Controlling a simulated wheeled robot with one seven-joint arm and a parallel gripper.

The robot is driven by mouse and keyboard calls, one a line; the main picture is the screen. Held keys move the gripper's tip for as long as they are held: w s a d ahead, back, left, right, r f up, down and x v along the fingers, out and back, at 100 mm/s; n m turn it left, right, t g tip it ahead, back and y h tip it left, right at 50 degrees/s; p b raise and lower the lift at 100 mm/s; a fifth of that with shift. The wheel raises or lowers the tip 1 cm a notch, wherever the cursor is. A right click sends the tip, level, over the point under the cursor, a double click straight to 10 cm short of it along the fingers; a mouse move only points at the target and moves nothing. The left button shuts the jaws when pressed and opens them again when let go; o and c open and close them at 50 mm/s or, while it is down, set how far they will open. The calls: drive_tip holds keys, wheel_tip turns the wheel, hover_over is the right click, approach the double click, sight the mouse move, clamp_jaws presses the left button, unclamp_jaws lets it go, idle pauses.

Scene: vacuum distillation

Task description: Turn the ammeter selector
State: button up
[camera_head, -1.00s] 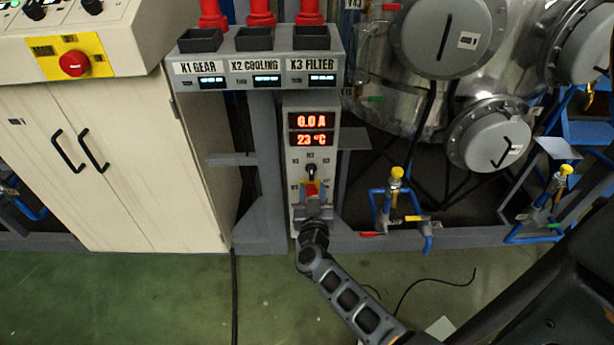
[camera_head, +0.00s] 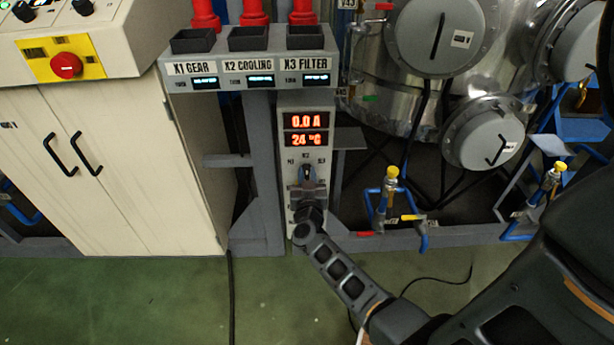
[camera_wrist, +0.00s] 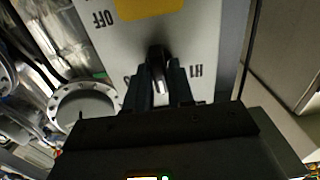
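The ammeter panel (camera_head: 290,213) is a tall pale box under the socket shelf, with red readouts (camera_head: 306,130) showing 0.0 A and 24 °C. Below them is the dark selector knob (camera_head: 307,170), with position labels around it. My gripper (camera_head: 307,184) is at the knob from below and covers the lower panel. In the wrist view the knob (camera_wrist: 158,60) sits between the two fingers of my gripper (camera_wrist: 159,84), which appear closed against its sides. The exact pointer direction is hard to read.
The shelf (camera_head: 250,67) with X1, X2 and X3 labels and red plugs is above the panel. A cream cabinet (camera_head: 120,190) stands to the left. Valves with a yellow cap (camera_head: 391,172) and blue pipes are to the right. Green floor is open in front.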

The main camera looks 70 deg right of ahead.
clamp_jaws()
drive_tip(key=m, duration=0.4)
drive_tip(key=shift+m, duration=0.3)
drive_tip(key=m, duration=0.5)
drive_tip(key=shift+s, duration=0.15)
drive_tip(key=shift+d+m, duration=0.1)
drive_tip(key=shift+m, duration=0.3)
drive_tip(key=shift+o, duration=2)
unclamp_jaws()
